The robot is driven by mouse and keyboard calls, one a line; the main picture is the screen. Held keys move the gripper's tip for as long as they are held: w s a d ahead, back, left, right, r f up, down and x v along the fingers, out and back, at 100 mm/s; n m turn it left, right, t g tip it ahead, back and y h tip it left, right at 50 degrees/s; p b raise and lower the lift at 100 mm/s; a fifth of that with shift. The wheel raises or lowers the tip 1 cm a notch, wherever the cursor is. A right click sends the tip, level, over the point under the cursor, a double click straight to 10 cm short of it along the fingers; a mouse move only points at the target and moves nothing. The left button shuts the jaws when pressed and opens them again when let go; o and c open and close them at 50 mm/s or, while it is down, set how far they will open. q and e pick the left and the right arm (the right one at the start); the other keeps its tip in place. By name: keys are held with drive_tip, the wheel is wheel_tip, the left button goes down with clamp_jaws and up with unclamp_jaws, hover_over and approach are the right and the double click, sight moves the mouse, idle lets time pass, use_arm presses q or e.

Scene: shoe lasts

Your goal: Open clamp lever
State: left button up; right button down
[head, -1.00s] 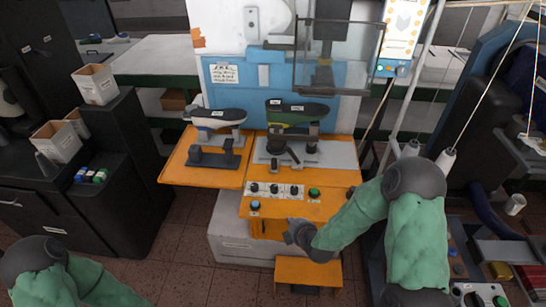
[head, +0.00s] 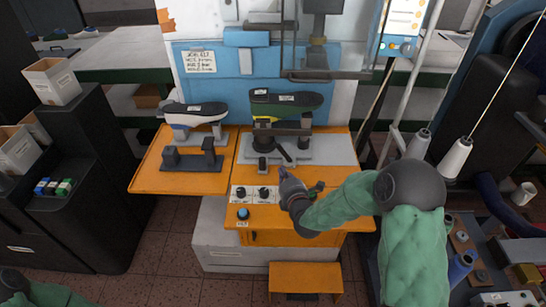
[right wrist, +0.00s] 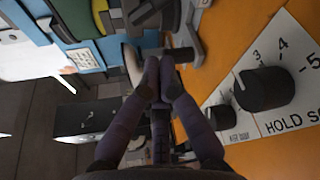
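A green shoe last (head: 285,104) sits on a dark clamp fixture (head: 279,128) at the back of the orange bench. The clamp lever (head: 286,155), a short dark bar, slants toward me in front of that fixture. My right gripper (head: 284,177) is just in front of the lever's near end, over the control panel. In the right wrist view its fingertips (right wrist: 160,66) come together, with nothing clearly held between them. A dark cylindrical part (right wrist: 178,56) lies just beyond the tips; I cannot tell whether they touch it. My left gripper is out of view.
A second last, grey and white (head: 195,114), stands on the left orange plate. The panel carries dark knobs (head: 264,192) and a blue button (head: 243,213). A transparent guard (head: 335,45) hangs above. Thread cones (head: 455,157) stand at right.

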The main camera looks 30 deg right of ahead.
sight(284, 153)
drive_tip(key=shift+w, duration=0.1)
drive_tip(key=b+x, duration=0.2)
drive_tip(key=x, duration=0.6)
drive_tip(key=shift+f, duration=0.15)
drive_tip(key=shift+b+x, duration=0.3)
drive_tip(key=shift+x, duration=0.5)
